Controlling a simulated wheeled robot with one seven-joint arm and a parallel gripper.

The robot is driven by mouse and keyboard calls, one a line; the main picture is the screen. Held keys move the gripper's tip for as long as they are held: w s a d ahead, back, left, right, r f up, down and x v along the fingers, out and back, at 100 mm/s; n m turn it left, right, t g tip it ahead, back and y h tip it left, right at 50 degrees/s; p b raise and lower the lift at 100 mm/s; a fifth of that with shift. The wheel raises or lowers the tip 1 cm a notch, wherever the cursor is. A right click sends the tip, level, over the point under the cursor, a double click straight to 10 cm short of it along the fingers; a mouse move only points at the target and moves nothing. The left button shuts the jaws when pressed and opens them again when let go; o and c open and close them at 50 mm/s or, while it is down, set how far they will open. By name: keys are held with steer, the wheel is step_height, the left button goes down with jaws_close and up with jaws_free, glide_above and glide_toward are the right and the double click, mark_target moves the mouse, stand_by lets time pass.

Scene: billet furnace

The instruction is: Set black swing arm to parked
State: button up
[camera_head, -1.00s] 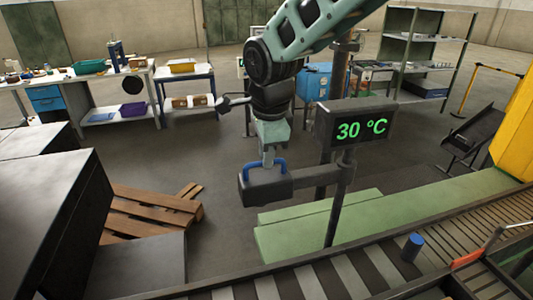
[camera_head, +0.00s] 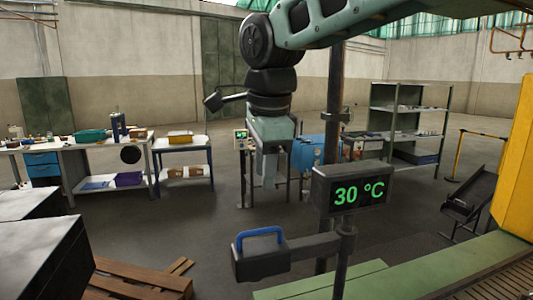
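The black swing arm (camera_head: 312,247) reaches left from a dark upright post (camera_head: 341,268). Its free end is a dark block with a blue handle (camera_head: 258,233) on top. A display reading "30 °C" (camera_head: 360,192) sits on the same post above the arm. My gripper (camera_head: 268,186) hangs pointing down above the blue handle, with a visible gap in the picture between fingertips and handle. The fingers look pale and overlap in this view, so their opening cannot be made out. Nothing is seen held in them.
A wooden pallet (camera_head: 138,278) lies at lower left beside dark boxes (camera_head: 40,258). A green bench-like surface (camera_head: 425,275) and conveyor slats run at lower right. Workbenches (camera_head: 100,150) and a shelf rack (camera_head: 410,125) stand behind. The floor between is open.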

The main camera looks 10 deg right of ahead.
steer(key=v, duration=0.5)
steer(key=shift+r+b, duration=0.15)
steer(key=shift+b, duration=0.25)
steer(key=s+d+f+n+b, duration=0.2)
steer(key=s+f+n+b, duration=0.2)
steer(key=s+f+n, duration=0.4)
steer(key=s+d+f+n+g+b, duration=0.1)
steer(key=s+d+f+n+b, duration=0.2)
steer(key=s+f+n, duration=0.5)
steer(key=s+d+f+n+g+b, duration=0.1)
steer(key=s+d+f+n+b, duration=0.2)
steer(key=f, duration=1.7)
steer(key=s+n+b, duration=0.1)
steer(key=s+n, duration=0.3)
steer(key=s, duration=0.1)
steer(key=shift+d+f+n+b, duration=0.2)
steer(key=shift+f+n+b, duration=0.1)
steer(key=shift+n+b, duration=0.1)
steer(key=shift+s, duration=0.1)
